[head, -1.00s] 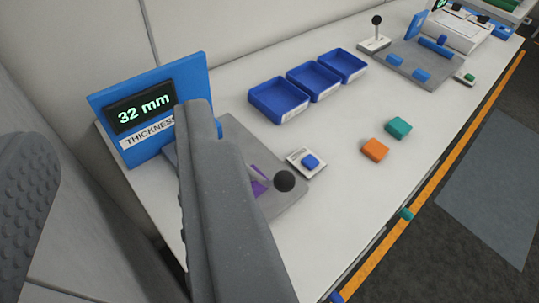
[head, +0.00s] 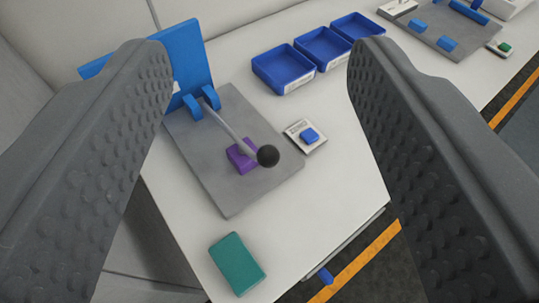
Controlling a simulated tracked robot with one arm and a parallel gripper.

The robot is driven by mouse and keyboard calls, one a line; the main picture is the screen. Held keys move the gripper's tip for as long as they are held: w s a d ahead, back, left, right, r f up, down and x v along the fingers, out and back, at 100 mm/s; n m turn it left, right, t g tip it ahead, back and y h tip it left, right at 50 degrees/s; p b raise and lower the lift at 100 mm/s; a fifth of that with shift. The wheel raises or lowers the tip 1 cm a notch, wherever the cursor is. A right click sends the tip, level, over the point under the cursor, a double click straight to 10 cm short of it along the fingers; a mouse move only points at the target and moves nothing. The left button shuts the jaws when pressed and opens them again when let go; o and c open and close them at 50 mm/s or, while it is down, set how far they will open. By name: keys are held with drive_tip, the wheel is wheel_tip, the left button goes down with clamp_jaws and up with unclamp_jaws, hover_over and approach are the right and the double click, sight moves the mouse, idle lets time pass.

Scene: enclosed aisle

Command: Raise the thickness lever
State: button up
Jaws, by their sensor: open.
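The thickness lever (head: 229,132) is a thin grey rod with a black ball knob (head: 268,156) at its end. It runs from blue hinge brackets (head: 201,103) down toward the front of a grey plate (head: 215,185), so it lies low. A purple block (head: 241,157) sits on the plate under the rod. The blue panel (head: 186,58) stands behind; its display is hidden by my left finger. My gripper (head: 270,75) is open, its two ridged grey fingers wide apart on either side of the lever, not touching it.
A small white base with a blue button (head: 309,136) is right of the plate. Blue trays (head: 283,68) stand at the back. A teal block (head: 237,263) lies near the front table edge. Another grey fixture (head: 440,38) is at upper right.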

drive_tip(key=n+g+y+p, duration=0.35)
drive_tip(key=g+p, duration=0.85)
drive_tip(key=p, duration=2.1)
hover_over(269, 155)
drive_tip(key=s+d, duration=0.3)
wheel_tip(269, 155, down, 16)
drive_tip(key=r, duration=0.1)
drive_tip(key=shift+n, duration=0.35)
drive_tip(key=x, duration=0.4)
drive_tip(key=p+x, duration=0.1)
drive_tip(key=x, duration=0.8)
drive_tip(key=shift+w+d+f, duration=0.15)
drive_tip(key=shift+d+f, duration=0.05)
drive_tip(key=shift+f, duration=0.25)
drive_tip(key=c, duration=1.1)
drive_tip(key=shift+a, duration=0.15)
clamp_jaws()
drive_tip(key=shift+r+h, duration=0.15)
drive_tip(key=shift+h, duration=0.1)
